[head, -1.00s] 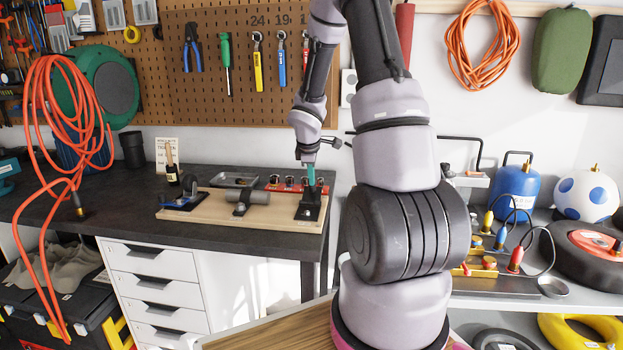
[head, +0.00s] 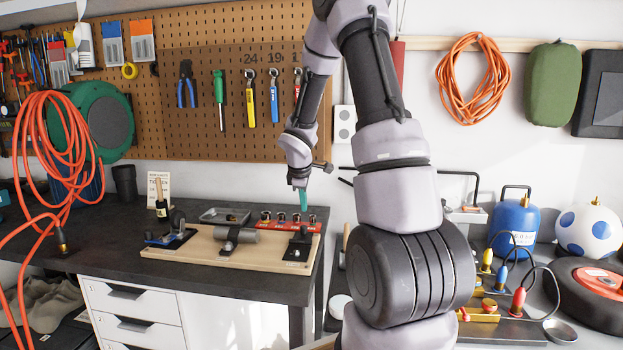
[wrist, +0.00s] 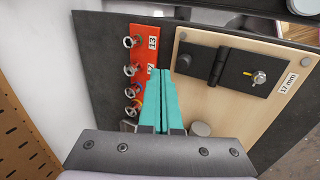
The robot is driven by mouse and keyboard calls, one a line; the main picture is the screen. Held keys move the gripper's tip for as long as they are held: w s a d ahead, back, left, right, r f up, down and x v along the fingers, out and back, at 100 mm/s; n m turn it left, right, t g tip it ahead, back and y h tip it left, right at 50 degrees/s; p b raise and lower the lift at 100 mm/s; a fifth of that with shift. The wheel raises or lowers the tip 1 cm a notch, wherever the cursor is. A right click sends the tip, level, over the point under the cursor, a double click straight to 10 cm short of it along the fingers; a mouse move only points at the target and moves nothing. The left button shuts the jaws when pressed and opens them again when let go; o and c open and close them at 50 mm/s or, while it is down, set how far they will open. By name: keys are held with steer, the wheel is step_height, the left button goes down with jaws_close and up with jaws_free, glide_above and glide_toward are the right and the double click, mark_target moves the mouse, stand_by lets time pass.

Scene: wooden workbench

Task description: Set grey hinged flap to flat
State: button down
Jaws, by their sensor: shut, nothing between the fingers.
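The hinged flap fixture (head: 299,246) is a dark grey to black hinge on the right end of a pale wooden board (head: 200,252). In the wrist view its plate (wrist: 243,72) carries a yellow-marked screw, and the flap (wrist: 199,64) with a round knob lies across the hinge barrel. The flap looks low, but I cannot tell its exact angle.
A red rack (head: 287,222) with several ringed pegs stands behind the board. A grey cylinder (head: 243,236) in a black holder and a blue-and-black fixture (head: 170,238) share the board. A metal tray (head: 224,215) lies behind. A pegboard (head: 225,60) rises at the back.

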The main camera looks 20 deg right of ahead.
mark_target(304, 226)
step_height(304, 226, up, 10)
steer(key=shift+f, duration=0.25)
steer(key=s+a+r+m+t+y, duration=0.1)
steer(key=s+a+r+m, duration=0.3)
steer(key=s, duration=0.5)
steer(key=s+a+r+m+t+y, duration=0.1)
steer(key=s+a+r+m, duration=0.4)
steer(key=s, duration=0.5)
steer(key=s+a+r+m+t+y, duration=0.1)
steer(key=s+a+r+m, duration=0.3)
steer(key=s, duration=0.5)
steer(key=shift+s+a+r+m+y, duration=0.2)
steer(key=shift+s+r+m+y, duration=0.2)
steer(key=shift+r+m+y, duration=0.65)
steer(key=shift+f+h, duration=0.15)
steer(key=shift+h, duration=0.1)
